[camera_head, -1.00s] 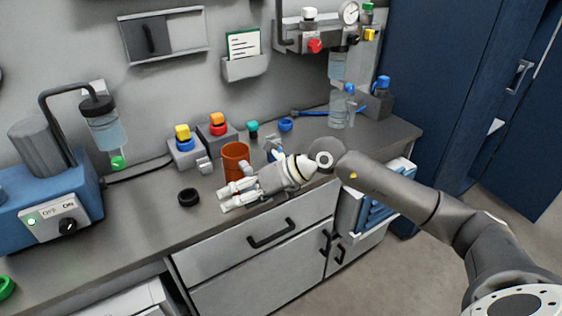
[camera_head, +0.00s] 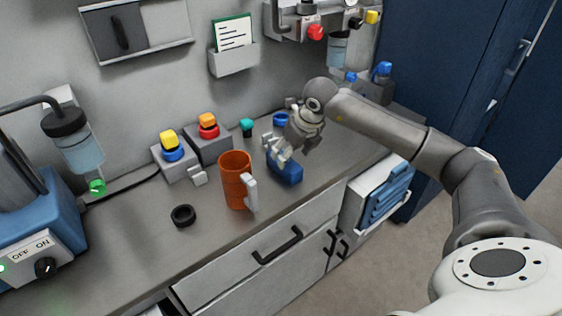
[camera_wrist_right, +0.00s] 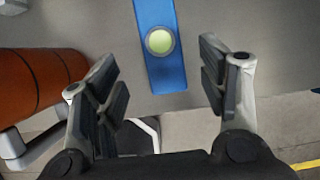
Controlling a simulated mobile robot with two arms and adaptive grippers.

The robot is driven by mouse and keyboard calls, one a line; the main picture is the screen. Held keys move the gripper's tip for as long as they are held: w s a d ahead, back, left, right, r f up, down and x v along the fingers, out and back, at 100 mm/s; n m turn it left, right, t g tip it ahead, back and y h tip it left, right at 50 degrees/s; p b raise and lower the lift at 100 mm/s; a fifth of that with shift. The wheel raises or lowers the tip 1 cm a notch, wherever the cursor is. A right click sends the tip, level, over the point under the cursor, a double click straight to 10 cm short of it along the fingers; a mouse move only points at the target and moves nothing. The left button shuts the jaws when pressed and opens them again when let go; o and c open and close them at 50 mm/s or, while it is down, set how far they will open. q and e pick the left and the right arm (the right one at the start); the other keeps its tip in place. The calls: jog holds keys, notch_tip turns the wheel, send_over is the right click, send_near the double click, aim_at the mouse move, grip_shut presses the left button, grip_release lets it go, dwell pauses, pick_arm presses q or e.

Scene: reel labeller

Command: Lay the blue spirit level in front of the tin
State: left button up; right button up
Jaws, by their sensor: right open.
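The blue spirit level (camera_head: 286,170) lies on the grey counter, right of an orange-brown can with a pale handle (camera_head: 236,181). The can is the most tin-like thing in view. My right gripper (camera_head: 277,150) is at the level, partly covering its far end. In the right wrist view, the level (camera_wrist_right: 169,72) with its round green vial lies between the spread fingers of my right gripper (camera_wrist_right: 159,70), with gaps on both sides. The can also shows at the left edge there (camera_wrist_right: 38,85). My left gripper is out of view.
A black ring (camera_head: 183,216) lies left of the can. Yellow and red button boxes (camera_head: 210,145) stand behind it. A blue ring (camera_head: 281,119) and a teal-topped item (camera_head: 247,127) are near the wall. The counter in front of the can is clear up to its edge.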

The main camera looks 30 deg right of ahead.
aim_at(288, 164)
jog(key=shift+x, duration=0.95)
jog(key=shift+w+f, duration=0.1)
jog(key=shift+f, duration=0.2)
jog(key=shift+w+f+p, duration=0.2)
jog(key=shift+f+p, duration=0.05)
jog(key=shift+p, duration=0.1)
jog(key=x, duration=0.2)
jog(key=p+x, duration=0.1)
jog(key=x, duration=0.1)
jog(key=shift+w+d+r, duration=0.1)
jog(key=shift+w+r, duration=0.05)
jog(key=shift+w, duration=0.1)
jog(key=shift+w+f, duration=0.1)
jog(key=shift+f, duration=0.2)
jog(key=shift+c, duration=1.5)
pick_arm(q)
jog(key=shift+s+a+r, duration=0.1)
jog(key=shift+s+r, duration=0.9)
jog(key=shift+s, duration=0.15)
pick_arm(e)
jog(key=c, duration=1)
